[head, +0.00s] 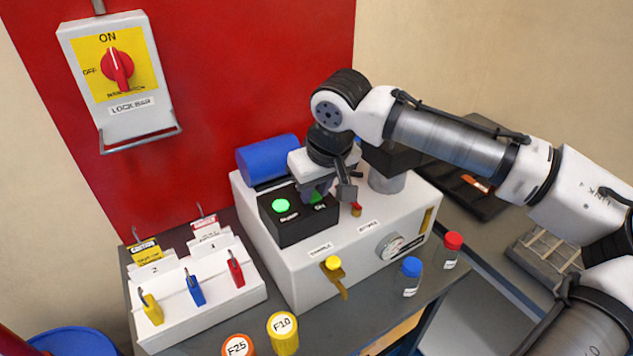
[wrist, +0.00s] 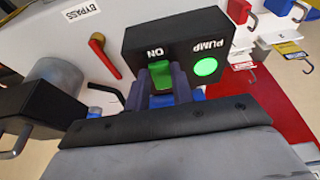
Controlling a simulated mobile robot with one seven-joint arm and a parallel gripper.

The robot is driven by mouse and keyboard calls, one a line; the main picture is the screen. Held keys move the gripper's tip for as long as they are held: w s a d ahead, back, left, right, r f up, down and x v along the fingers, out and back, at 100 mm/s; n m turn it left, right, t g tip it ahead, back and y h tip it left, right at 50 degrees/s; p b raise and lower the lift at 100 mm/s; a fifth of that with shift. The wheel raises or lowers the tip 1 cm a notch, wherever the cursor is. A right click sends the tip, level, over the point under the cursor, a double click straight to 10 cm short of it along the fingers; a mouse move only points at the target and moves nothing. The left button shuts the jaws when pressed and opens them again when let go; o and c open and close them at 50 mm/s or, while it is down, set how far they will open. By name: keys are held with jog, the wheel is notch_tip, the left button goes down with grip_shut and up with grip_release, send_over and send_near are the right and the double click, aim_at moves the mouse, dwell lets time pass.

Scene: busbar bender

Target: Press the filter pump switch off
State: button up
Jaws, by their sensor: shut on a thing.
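The black pump switch box (head: 298,222) sits on top of the white filter unit. It also shows in the wrist view (wrist: 150,38), upside down, labelled PUMP and ON. Its round green lamp (head: 281,206) is lit, as the wrist view also shows (wrist: 205,67). The green rocker switch (wrist: 161,74) lies by the ON label. My gripper (head: 318,192) is over the box from above, its two dark fingers (wrist: 164,82) on either side of the rocker, shut on it. The finger contact is partly hidden in the head view.
A blue cylinder (head: 268,158) lies behind the box. A grey cylinder (head: 387,181) and a red-handled bypass valve (head: 356,209) are to the right. A yellow sample valve (head: 334,265) is on the front. A rack of coloured padlocks (head: 205,307) stands left.

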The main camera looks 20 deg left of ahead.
jog(key=p, duration=0.1)
jog(key=r+g+h+p, duration=0.1)
jog(key=p, duration=0.1)
jog(key=shift+w+a, duration=0.2)
jog(key=shift+a, duration=0.1)
jog(key=shift+w+f+h, duration=0.1)
jog(key=shift+f+h, duration=0.15)
jog(key=shift+h, duration=0.15)
jog(key=o, duration=1)
jog(key=r, duration=0.4)
jog(key=r+b, duration=0.1)
jog(key=r, duration=0.4)
jog(key=s+d+r+b, duration=0.1)
jog(key=r, duration=0.3)
jog(key=shift+r, duration=0.35)
jog(key=shift+f, duration=0.1)
